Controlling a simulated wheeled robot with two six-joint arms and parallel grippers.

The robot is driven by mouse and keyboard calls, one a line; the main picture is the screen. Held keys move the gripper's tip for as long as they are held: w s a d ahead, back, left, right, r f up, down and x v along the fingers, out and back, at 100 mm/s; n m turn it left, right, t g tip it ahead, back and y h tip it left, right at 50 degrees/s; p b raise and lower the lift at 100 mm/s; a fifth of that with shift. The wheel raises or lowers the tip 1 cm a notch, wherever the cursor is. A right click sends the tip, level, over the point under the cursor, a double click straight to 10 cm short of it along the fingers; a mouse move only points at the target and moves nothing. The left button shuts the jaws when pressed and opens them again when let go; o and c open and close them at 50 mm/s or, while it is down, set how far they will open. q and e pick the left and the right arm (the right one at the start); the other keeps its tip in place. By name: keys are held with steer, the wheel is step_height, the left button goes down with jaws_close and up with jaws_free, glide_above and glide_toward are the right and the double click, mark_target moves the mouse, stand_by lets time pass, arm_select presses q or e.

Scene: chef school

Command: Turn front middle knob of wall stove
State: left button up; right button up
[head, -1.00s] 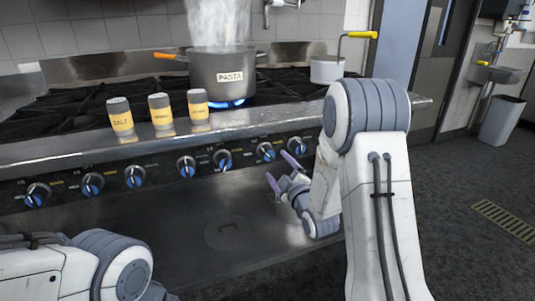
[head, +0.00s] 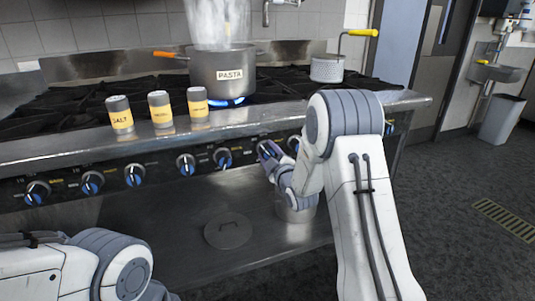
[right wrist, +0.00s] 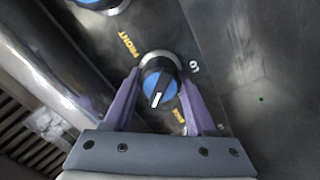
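The stove front carries a row of black knobs with blue faces. My right gripper (head: 268,151) is at a knob in the right part of this row, partly hiding it. In the right wrist view the blue-faced knob (right wrist: 160,82) sits between the purple fingertips, which are spread on either side of it; my right gripper (right wrist: 160,88) looks open, and contact is unclear. Yellow "FRONT" lettering is beside that knob. Its white pointer line is toward the lower part of its face. Another knob (head: 222,158) is just left of the gripper. My left gripper is out of view.
A pasta pot (head: 222,72) steams over a lit blue flame on the stove top. Several labelled shakers (head: 161,108) stand along the front edge. A lid (head: 228,230) lies on the shelf below.

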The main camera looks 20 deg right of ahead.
steer(key=c, duration=0.4)
steer(key=shift+f+m, duration=0.1)
steer(key=shift+m, duration=0.2)
steer(key=m+b, duration=0.1)
steer(key=m, duration=0.1)
steer(key=shift+m, duration=0.4)
steer(key=shift+m+b, duration=0.55)
steer(key=shift+m, duration=1.65)
steer(key=o, duration=1.4)
steer(key=shift+s, duration=0.15)
